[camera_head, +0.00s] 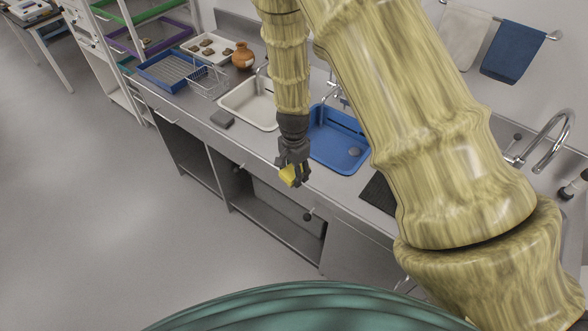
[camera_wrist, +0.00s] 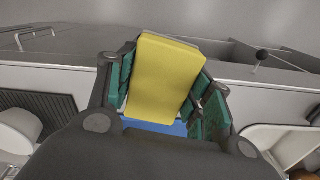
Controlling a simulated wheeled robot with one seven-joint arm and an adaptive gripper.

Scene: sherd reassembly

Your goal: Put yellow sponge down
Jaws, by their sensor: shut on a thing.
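The yellow sponge (camera_head: 289,179) is a small block held in my gripper (camera_head: 294,176) in the head view. In the wrist view the yellow sponge (camera_wrist: 160,76) fills the space between the green-padded fingers of my gripper (camera_wrist: 162,88), slightly tilted. The gripper is shut on it. In the head view, gripper and sponge appear at the counter's front edge, by the blue basin (camera_head: 340,150). I cannot tell their exact height above the counter. The far side of the sponge is hidden.
A white sink basin (camera_head: 242,108) lies left of my arm, with a grey block (camera_head: 222,118) on the counter beside it. A wire rack (camera_head: 207,82), a blue tray (camera_head: 170,72), a sherd tray (camera_head: 211,48) and an orange pot (camera_head: 243,56) stand farther left. My arm hides part of the counter.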

